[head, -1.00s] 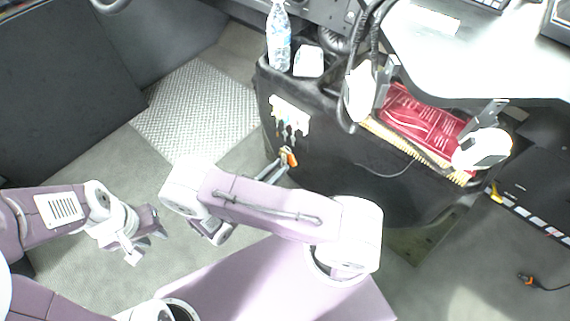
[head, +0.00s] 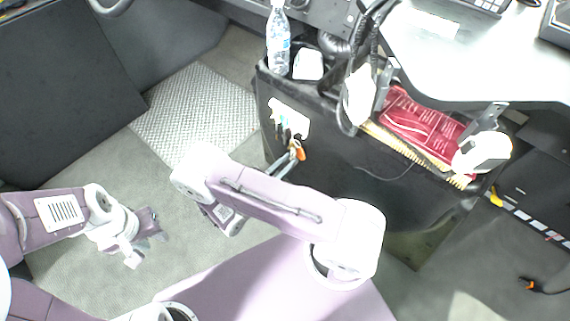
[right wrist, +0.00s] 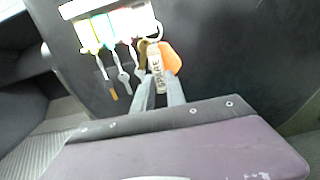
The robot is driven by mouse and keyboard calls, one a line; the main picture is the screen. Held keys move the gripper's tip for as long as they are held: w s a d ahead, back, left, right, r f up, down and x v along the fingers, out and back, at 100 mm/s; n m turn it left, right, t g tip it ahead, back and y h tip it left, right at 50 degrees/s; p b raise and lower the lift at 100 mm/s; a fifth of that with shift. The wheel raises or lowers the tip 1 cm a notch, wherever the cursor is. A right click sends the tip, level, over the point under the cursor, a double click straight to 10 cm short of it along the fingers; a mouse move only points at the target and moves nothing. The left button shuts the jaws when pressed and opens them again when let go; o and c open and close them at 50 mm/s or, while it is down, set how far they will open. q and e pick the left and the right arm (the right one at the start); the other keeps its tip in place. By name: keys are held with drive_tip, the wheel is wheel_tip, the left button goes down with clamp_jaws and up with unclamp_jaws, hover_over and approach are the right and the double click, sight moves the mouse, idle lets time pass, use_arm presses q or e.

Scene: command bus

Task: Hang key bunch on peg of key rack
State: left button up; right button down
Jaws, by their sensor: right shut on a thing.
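The white key rack (head: 291,116) is on the dark front panel; it also shows at the top of the right wrist view (right wrist: 112,22). Several other keys with coloured heads (right wrist: 103,50) hang from it. The key bunch has an orange tag (head: 299,151), a ring and a label reading SPARE (right wrist: 157,68). My right gripper (right wrist: 159,84) is shut on the bunch, just below the rack's right end. The ring reaches the rack's lower right edge; I cannot tell whether a peg passes through it. My left gripper (head: 146,238) is open and empty, away at the left.
A water bottle (head: 278,42) and a white item (head: 308,64) stand on the ledge above the rack. A red tray (head: 425,120), cables and a white device (head: 482,152) are at the right. Floor is clear at the left.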

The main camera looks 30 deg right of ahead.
sight(292, 158)
drive_tip(key=shift+d, duration=0.1)
idle(0.3)
drive_tip(key=shift+w+d, duration=0.15)
drive_tip(key=shift+d, duration=0.2)
drive_tip(key=shift+p, duration=0.4)
drive_tip(key=shift+d, duration=0.15)
idle(0.4)
drive_tip(key=shift+w+d, duration=0.25)
drive_tip(key=shift+d, duration=0.2)
drive_tip(key=shift+w+d+p, duration=0.2)
drive_tip(key=shift+d+p, duration=0.2)
